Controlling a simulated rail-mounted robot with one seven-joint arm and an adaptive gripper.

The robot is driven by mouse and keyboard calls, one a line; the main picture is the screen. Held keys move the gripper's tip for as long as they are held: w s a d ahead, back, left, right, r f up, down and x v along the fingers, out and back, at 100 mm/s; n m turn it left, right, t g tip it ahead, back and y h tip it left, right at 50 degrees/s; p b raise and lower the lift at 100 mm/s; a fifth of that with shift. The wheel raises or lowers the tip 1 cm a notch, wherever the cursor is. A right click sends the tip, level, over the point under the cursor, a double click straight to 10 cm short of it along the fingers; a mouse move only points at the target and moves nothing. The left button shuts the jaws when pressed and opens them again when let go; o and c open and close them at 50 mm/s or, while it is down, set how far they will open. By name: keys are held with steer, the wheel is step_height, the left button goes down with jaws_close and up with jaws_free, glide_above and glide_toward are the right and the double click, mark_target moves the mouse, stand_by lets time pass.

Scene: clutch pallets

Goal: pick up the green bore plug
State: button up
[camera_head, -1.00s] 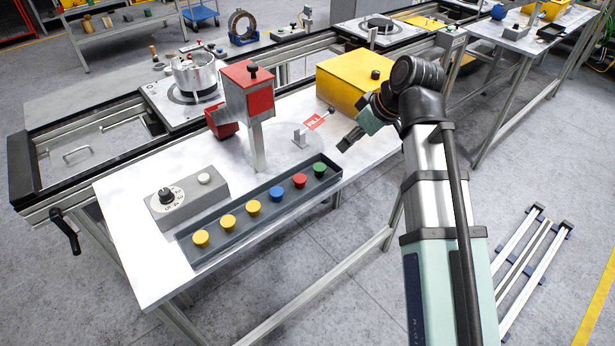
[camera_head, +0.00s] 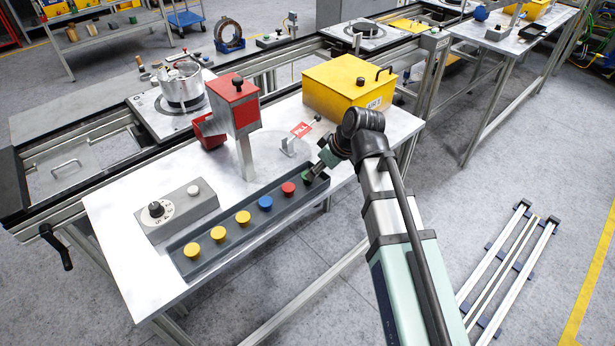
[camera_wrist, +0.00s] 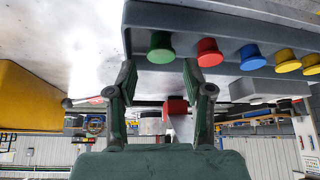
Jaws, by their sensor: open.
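The green bore plug (camera_wrist: 160,47) stands in the grey tray (camera_wrist: 140,15), at the end of a row of plugs. In the wrist view my open gripper (camera_wrist: 158,75) has its two fingers pointing toward the green plug, one to each side of its line, with the plug just past the fingertips. In the head view my gripper (camera_head: 316,168) is over the right end of the tray and mostly hides the green plug (camera_head: 307,177). I see no contact between the fingers and the plug.
A red plug (camera_head: 288,188) is the closest neighbour, then a blue plug (camera_head: 265,202) and yellow ones. A red-headed post (camera_head: 240,110) stands behind the tray. A yellow box (camera_head: 345,88) is at the table's back right, and a grey dial box (camera_head: 175,212) at left.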

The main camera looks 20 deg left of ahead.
steer(key=shift+p+x, duration=0.9)
steer(key=shift+x, duration=1.85)
steer(key=shift+a+r, duration=0.1)
steer(key=shift+a, duration=0.05)
steer(key=c, duration=0.8)
